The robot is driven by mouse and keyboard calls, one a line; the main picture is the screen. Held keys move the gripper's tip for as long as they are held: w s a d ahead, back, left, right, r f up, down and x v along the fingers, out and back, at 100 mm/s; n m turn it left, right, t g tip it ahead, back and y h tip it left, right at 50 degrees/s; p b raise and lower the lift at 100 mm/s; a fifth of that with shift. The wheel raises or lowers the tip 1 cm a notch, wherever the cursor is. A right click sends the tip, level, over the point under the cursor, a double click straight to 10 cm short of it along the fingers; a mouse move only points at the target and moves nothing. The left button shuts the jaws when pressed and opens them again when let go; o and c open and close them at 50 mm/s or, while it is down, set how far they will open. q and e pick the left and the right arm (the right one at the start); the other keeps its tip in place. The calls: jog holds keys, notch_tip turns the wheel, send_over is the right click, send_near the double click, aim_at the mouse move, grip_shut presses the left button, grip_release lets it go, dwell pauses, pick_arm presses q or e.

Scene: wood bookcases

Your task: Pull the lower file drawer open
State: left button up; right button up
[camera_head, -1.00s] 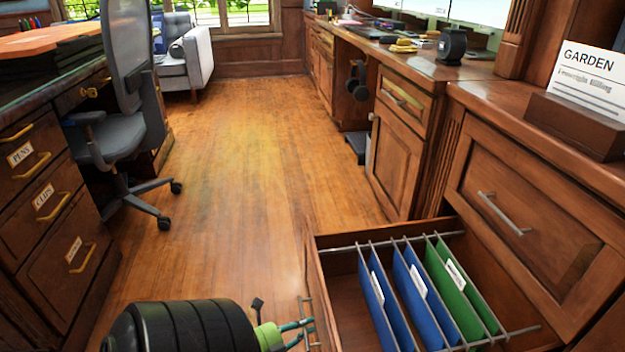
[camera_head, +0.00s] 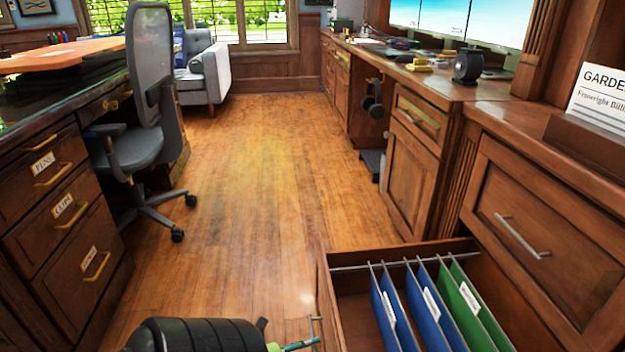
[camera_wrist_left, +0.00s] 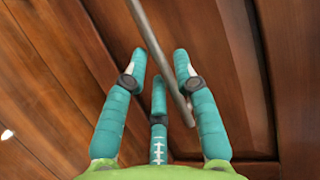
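The lower file drawer (camera_head: 350,308) stands open at the bottom right of the head view, with hanging files inside. Its front is at the left, and the end of its bar handle (camera_head: 313,328) shows there. My left gripper (camera_head: 305,345) is low at that front, mostly cut off by the picture edge. In the left wrist view its teal fingers (camera_wrist_left: 159,65) are apart, with the metal handle bar (camera_wrist_left: 157,55) running between them. The bar passes in front of the right finger; clear gaps show around it. Firm contact cannot be made out. My right gripper is out of view.
A closed upper drawer (camera_head: 560,225) with a bar handle is at the right, under a sign (camera_head: 605,100). Wood floor (camera_head: 250,190) is clear between the cabinets. An office chair (camera_head: 145,135) and a desk with labelled drawers (camera_head: 65,215) stand at the left.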

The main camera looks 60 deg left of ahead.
pick_arm(q)
jog(key=s+r, duration=0.2)
jog(key=s, duration=0.8)
jog(key=shift+s, duration=0.25)
jog(key=shift+f, duration=0.1)
